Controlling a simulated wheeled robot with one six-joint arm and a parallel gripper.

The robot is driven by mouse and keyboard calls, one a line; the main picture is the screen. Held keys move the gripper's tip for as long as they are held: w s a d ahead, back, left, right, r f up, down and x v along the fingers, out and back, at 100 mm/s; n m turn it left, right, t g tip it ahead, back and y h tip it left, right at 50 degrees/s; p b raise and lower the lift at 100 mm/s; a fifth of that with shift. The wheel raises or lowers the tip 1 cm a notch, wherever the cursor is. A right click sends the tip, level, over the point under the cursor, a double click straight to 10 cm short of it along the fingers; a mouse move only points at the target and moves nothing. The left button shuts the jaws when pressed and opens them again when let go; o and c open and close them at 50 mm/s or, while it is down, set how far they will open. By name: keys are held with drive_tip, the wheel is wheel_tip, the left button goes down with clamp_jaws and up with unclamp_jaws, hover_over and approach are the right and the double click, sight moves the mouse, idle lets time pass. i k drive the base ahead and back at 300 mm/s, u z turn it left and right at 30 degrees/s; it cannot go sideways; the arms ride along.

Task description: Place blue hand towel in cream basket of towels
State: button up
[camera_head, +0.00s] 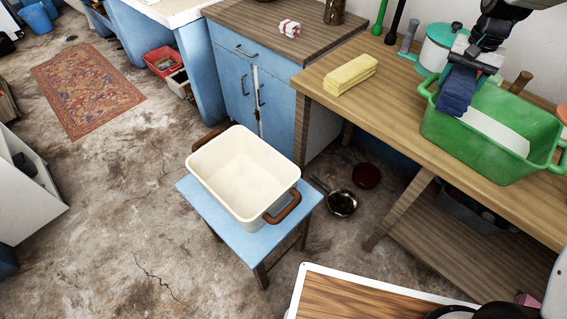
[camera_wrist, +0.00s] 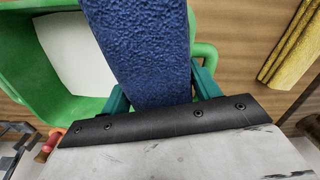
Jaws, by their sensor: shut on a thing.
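My gripper (camera_head: 474,66) is shut on the blue hand towel (camera_head: 457,92), which hangs from the fingers over the left end of the green basin. The towel also fills the upper middle of the wrist view (camera_wrist: 148,45). I cannot tell whether it touches the basin's rim. The cream basket (camera_head: 215,182) stands on a small blue stool, with brown handles at its ends. Its inside looks empty, with no towels showing in it.
The green basin (camera_head: 480,152) stands on the wooden table (camera_head: 400,105), with something white inside.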

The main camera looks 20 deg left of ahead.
sight(247, 190)
drive_tip(key=u, duration=2.9)
drive_tip(key=k, duration=0.7)
drive_tip(key=z, duration=0.9)
drive_tip(key=i, duration=1)
